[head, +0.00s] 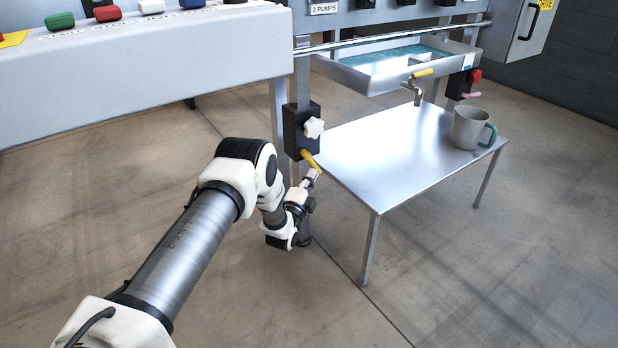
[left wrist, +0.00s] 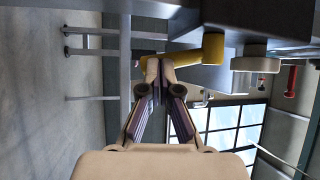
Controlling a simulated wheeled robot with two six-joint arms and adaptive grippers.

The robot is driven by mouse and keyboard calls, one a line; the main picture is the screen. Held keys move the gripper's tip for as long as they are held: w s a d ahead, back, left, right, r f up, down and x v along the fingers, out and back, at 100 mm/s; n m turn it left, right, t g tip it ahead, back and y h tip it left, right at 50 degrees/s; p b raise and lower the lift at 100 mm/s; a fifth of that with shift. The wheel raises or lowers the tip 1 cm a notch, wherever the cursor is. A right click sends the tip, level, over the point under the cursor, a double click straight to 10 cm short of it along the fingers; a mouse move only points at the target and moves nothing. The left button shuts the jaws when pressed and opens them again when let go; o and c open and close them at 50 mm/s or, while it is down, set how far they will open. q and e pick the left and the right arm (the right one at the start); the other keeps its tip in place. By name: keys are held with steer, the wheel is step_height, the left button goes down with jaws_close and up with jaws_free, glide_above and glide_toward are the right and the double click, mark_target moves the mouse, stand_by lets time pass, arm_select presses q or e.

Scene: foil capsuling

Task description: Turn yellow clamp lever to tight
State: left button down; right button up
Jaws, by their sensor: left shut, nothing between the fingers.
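The yellow clamp lever (head: 310,159) sticks out from the bottom of a black clamp block (head: 297,131) on a metal post, slanting down to the right in the head view. In the left wrist view the yellow lever (left wrist: 190,62) runs across just beyond my fingertips. My left gripper (head: 314,174) is shut and empty. Its tips (left wrist: 157,68) are at or very near the lever; I cannot tell whether they touch. A white star knob (head: 314,127) sits on the block's side. My right gripper is not in view.
A steel table (head: 400,150) stands right of the post, with a grey mug (head: 470,128) on it. Above it are a tray of blue liquid (head: 385,62) and a tap with a yellow handle (head: 421,74). A panel with coloured buttons (head: 150,50) overhangs the upper left.

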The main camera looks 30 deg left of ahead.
arm_select(q)
steer(key=shift+w, duration=0.1)
steer(key=shift+w+d+r+n+t+y, duration=0.3)
steer(key=shift+w+r+n+t, duration=0.1)
steer(key=shift+w, duration=0.35)
steer(key=shift+w+d+r+n+t+y, duration=0.35)
steer(key=shift+w+r+n+t, duration=0.1)
steer(key=shift+w, duration=0.3)
steer(key=shift+w+d+r+n+t+y, duration=0.3)
steer(key=shift+w+r+n+t, duration=0.1)
steer(key=shift+w, duration=0.35)
steer(key=shift+r, duration=0.1)
